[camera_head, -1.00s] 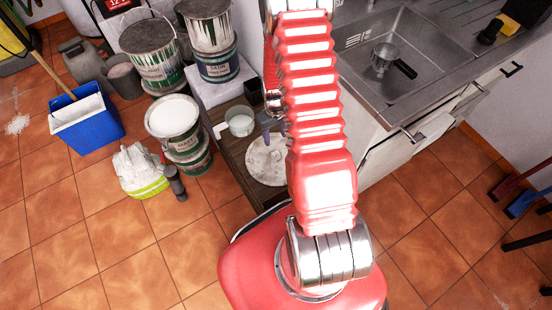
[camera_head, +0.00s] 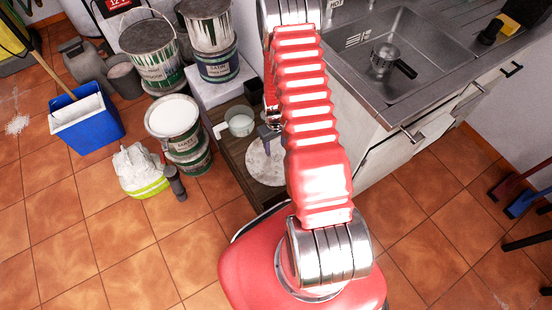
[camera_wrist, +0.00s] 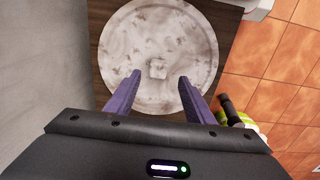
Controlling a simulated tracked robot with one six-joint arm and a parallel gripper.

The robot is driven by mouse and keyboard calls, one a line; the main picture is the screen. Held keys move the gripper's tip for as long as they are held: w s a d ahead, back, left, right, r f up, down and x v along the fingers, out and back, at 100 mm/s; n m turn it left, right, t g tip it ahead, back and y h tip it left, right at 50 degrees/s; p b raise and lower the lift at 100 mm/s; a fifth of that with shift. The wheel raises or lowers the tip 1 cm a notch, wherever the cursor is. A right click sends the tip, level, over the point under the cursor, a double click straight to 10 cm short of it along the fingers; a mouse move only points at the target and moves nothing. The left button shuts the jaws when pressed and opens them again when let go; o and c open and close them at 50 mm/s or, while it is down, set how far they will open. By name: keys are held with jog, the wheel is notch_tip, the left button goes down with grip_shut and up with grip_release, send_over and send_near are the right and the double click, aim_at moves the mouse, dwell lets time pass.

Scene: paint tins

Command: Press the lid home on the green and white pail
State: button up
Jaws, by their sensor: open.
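A round, pale, stained lid (camera_head: 262,163) with a small square knob lies flat on a dark wooden surface. In the wrist view the lid (camera_wrist: 125,45) shows almost whole below my gripper (camera_wrist: 158,80). My gripper is open, its two purple fingers pointing toward the lid, one on each side of the knob's line; I cannot tell the height between them. In the head view my gripper (camera_head: 268,134) is partly hidden by my arm. Several green and white containers stand left, including a large handled pail (camera_head: 152,62) and a white-topped tin (camera_head: 172,120); I cannot tell which the task means.
A mug (camera_head: 240,122) stands on the wooden surface (camera_head: 232,145) behind the lid. A blue bucket (camera_head: 90,128) and a lime tub (camera_head: 142,170) stand on the tiled floor. Front floor is clear.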

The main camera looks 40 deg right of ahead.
aim_at(276, 154)
jog(key=shift+f, duration=0.55)
jog(key=shift+w+d+f, duration=0.1)
jog(key=shift+f, duration=1.2)
jog(key=shift+d+f, duration=0.1)
jog(key=shift+f, duration=1.2)
jog(key=shift+c, duration=0.5)
grip_shut()
jog(key=shift+r, duration=0.1)
notch_tip(276, 154, up, 10)
